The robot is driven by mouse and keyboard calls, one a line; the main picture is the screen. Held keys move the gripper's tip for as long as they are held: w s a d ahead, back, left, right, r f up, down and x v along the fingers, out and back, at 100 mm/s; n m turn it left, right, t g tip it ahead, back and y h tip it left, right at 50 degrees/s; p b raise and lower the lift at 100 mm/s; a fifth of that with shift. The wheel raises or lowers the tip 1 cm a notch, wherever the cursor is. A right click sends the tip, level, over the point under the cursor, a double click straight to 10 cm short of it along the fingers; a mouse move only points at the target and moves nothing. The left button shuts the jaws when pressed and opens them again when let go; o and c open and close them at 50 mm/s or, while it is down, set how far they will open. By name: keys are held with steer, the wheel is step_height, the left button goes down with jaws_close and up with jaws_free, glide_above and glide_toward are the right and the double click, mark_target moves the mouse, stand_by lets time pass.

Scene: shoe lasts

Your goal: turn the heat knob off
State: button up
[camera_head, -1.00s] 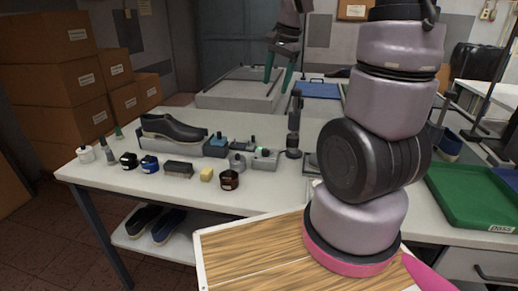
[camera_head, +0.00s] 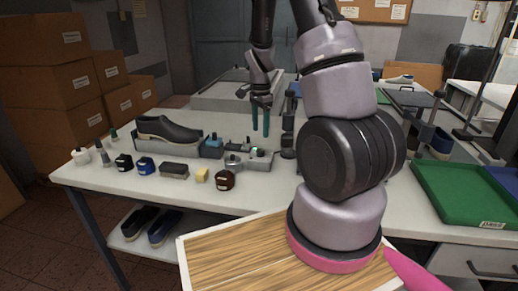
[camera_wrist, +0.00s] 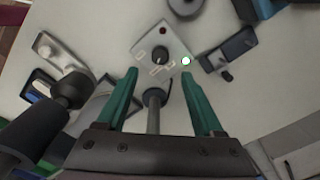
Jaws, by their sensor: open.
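The wrist view shows a pale control box (camera_wrist: 180,42) with a round black knob (camera_wrist: 160,53) on its top face. A red spot, small labels and a bright green-rimmed light (camera_wrist: 186,61) are near the knob. Which way the knob points is not clear. In the head view the box (camera_head: 258,165) stands on the white table among small items. My gripper (camera_head: 260,131) hangs above and behind it, with its teal fingers down. In the wrist view my gripper (camera_wrist: 160,75) is open, with the knob just beyond its fingertips and nothing gripped.
A dark upright tool (camera_head: 288,138) stands right of the box. A black shoe (camera_head: 167,131) sits to the left. Several bottles, a brush and a yellow block (camera_head: 202,175) line the table's front. A grey rod (camera_wrist: 153,112) shows between my fingers in the wrist view.

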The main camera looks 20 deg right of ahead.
mark_target(260, 150)
step_height(260, 150, down, 9)
steer(key=shift+r, duration=0.2)
jaws_close()
